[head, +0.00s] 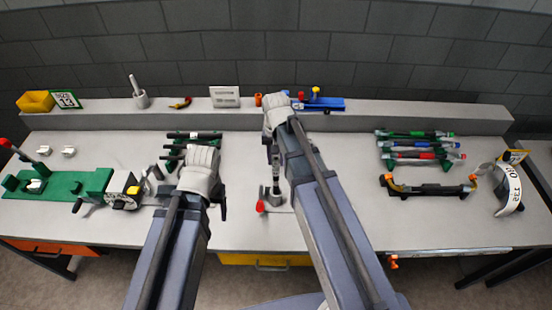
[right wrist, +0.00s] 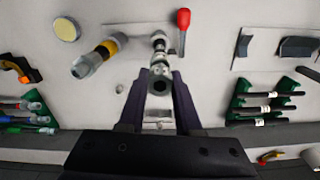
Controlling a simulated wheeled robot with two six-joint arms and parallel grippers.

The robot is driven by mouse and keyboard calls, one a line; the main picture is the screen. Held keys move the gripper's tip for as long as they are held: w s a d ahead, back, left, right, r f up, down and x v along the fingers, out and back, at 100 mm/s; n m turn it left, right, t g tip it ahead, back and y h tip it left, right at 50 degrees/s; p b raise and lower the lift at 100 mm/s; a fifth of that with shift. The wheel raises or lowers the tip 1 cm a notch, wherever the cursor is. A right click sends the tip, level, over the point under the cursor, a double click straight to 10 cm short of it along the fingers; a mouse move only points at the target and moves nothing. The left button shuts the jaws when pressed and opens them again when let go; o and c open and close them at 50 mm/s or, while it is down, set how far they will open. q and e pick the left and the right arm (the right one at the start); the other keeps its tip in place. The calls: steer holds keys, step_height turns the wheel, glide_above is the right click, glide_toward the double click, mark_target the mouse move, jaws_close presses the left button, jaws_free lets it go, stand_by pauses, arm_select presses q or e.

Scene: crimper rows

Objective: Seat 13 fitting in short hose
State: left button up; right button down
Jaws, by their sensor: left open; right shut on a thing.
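In the head view my right gripper (head: 275,112) reaches over a bench fixture (head: 276,172) with a red-tipped lever (head: 260,206). In the right wrist view its dark fingers (right wrist: 160,92) are shut on a grey, round fitting-like piece (right wrist: 159,82) with a dark open end. Silver parts of the fixture (right wrist: 158,42) stand in line just past it; I cannot tell whether they touch. My left gripper (head: 197,172) is open, in front of a green rack of black hoses (head: 192,136), which also shows in the right wrist view (right wrist: 268,95). A 13 sign (head: 66,99) stands on the back shelf.
A green-based tool (head: 90,182) and a crimper with a dial (head: 122,196) are at left. Racks of colour-ended hoses (head: 415,146) and an orange-ended holder (head: 428,188) are at right. A yellow-banded cylinder (right wrist: 98,55) lies near the fixture.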

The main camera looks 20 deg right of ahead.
mark_target(276, 159)
steer(key=shift+f+b, duration=0.3)
steer(key=shift+f, duration=0.1)
steer(key=c, duration=0.5)
jaws_free()
step_height(276, 159, up, 8)
steer(key=p, duration=0.8)
steer(key=shift+f, duration=0.15)
steer(key=s+a+f+n+b, duration=0.2)
steer(key=s+a+f+b, duration=0.1)
steer(key=s+f+b, duration=0.1)
steer(key=s+a+f+n+b, duration=0.3)
steer(key=s+a+f+b, duration=0.1)
steer(key=s+f+b, duration=0.1)
steer(key=s+a+f+n+h+b, duration=0.1)
steer(key=s+a+f+n+b, duration=0.2)
steer(key=s+f+b, duration=0.2)
steer(key=shift+s+a+f+b, duration=0.15)
steer(key=shift+a+f+b, duration=0.15)
steer(key=shift+b, duration=0.2)
